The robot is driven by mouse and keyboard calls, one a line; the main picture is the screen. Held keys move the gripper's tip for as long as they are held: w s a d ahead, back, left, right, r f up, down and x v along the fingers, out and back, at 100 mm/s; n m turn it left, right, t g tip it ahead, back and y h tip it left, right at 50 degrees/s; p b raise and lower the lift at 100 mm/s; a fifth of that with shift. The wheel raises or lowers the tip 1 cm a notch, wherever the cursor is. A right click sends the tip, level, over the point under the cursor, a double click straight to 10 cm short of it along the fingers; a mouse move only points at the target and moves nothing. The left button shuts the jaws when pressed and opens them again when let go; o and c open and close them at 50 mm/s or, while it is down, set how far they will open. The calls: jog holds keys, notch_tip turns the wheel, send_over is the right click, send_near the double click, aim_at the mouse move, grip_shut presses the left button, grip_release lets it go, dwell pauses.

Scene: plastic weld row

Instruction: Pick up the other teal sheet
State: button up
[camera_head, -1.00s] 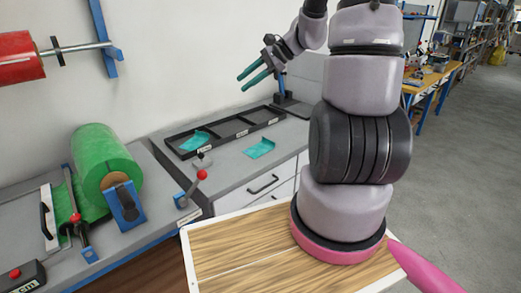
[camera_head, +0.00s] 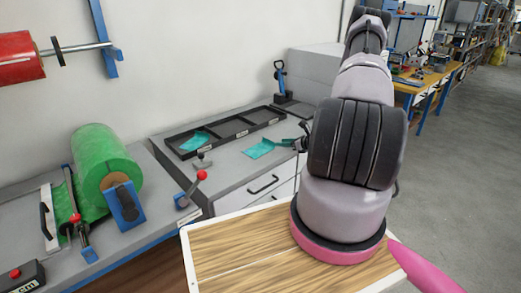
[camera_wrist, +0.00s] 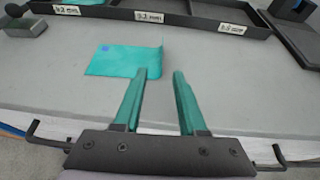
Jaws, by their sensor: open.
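One teal sheet (camera_head: 259,148) lies on the grey bench top in front of the black tray. In the wrist view this sheet (camera_wrist: 126,61) has a small blue mark at its upper left and a curled right edge. Another teal sheet (camera_head: 195,141) lies in the left compartment of the tray; only its lower edge (camera_wrist: 84,2) shows in the wrist view. My gripper (camera_wrist: 160,74) is open with green fingers and nothing between them. Its left fingertip overlaps the loose sheet's lower right edge in the picture; I cannot tell whether they touch.
The black divided tray (camera_wrist: 195,18) with labelled compartments runs behind the sheet. A small grey block with a knob (camera_wrist: 25,25) is at left. A dark stand (camera_head: 290,103) is at the tray's right end. A green roll (camera_head: 92,158) is on the left bench.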

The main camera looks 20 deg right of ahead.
aim_at(266, 145)
jog(key=x, duration=0.8)
jog(key=shift+w+r, duration=0.15)
grip_shut()
